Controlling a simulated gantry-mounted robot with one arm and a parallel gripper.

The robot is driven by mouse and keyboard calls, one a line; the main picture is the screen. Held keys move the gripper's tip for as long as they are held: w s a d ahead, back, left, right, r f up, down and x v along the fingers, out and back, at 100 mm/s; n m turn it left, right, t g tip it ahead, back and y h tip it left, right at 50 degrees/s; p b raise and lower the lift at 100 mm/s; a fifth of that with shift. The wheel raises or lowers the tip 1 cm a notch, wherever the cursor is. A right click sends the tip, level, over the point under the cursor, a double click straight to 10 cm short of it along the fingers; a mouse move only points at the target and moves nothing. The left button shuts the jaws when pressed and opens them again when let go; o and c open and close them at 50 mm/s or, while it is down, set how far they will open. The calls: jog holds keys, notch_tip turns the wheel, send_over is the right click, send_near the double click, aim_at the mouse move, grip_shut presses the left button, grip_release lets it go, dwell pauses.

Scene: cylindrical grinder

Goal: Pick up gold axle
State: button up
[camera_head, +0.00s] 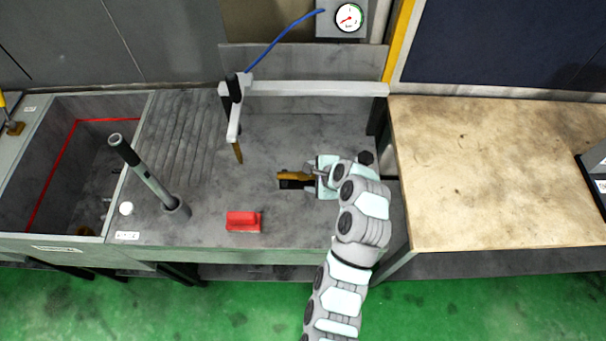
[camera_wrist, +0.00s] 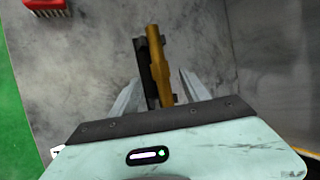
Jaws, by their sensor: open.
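My gripper (camera_head: 312,178) is at the right end of the axle in the head view. In the wrist view my gripper (camera_wrist: 158,88) is open, with one finger to the left and one to the right of the axle and dark bar. Gaps show between the fingers and both pieces. The axle's near end is hidden by my gripper body.
A bare tan table (camera_head: 490,180) stands at right.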

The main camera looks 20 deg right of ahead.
aim_at(304, 175)
jog(key=shift+p+x, duration=0.3)
jog(key=shift+x, duration=1.85)
grip_shut()
jog(key=shift+w+r, duration=0.1)
